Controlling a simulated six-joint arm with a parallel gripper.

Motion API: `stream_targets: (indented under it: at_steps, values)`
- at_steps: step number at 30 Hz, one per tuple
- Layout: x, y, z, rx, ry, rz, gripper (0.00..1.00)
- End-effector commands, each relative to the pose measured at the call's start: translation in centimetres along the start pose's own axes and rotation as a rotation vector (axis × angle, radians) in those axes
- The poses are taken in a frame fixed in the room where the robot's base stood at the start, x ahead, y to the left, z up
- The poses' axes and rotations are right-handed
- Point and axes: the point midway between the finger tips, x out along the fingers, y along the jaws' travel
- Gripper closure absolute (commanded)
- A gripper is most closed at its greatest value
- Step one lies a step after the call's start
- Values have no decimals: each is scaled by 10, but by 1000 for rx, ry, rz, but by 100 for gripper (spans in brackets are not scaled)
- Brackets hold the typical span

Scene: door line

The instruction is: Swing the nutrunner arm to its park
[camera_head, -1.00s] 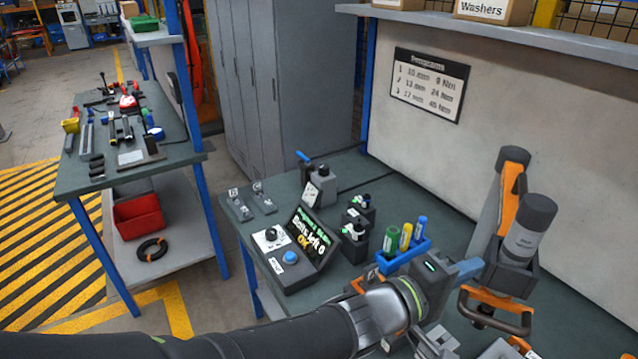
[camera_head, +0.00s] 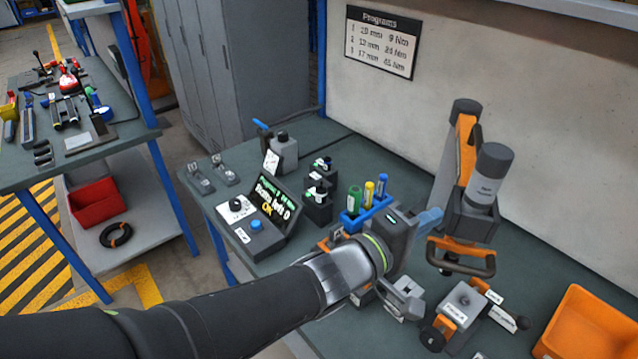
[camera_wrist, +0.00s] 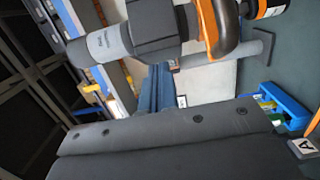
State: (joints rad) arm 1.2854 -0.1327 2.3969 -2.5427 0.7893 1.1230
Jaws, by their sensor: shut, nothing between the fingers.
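The nutrunner arm (camera_head: 465,165) stands at the right of the bench, an orange and dark grey link with a grey tool cylinder (camera_head: 487,180) beside it. Its dark loop handle with orange ends (camera_head: 462,258) hangs below. In the wrist view the grey cylinder (camera_wrist: 110,43) and the orange-and-dark handle (camera_wrist: 220,30) cross the top. My gripper (camera_head: 431,217) is shut and empty, its blue fingers just up and left of the handle; I cannot tell whether they touch the tool. The fingers also show in the wrist view (camera_wrist: 155,88). I cannot make out a park for the arm.
A control box (camera_head: 270,205) reads "Bolts left 0" and "OK". A blue holder (camera_head: 352,222) with several coloured tubes stands behind my wrist. A labelled fixture (camera_head: 465,300) and an orange bin (camera_head: 590,335) lie at the front right. The wall bounds the bench behind.

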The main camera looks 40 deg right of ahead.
Motion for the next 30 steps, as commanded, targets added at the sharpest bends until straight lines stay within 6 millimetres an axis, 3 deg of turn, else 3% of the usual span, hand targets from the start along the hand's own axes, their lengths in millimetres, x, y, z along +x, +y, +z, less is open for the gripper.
stream_targets:
  at_steps: [10, 30]
  values:
    - [-21, 0, -27, 0, 5, -1, 100]
    - [-93, 1, 8, 3, 1, 2, 100]
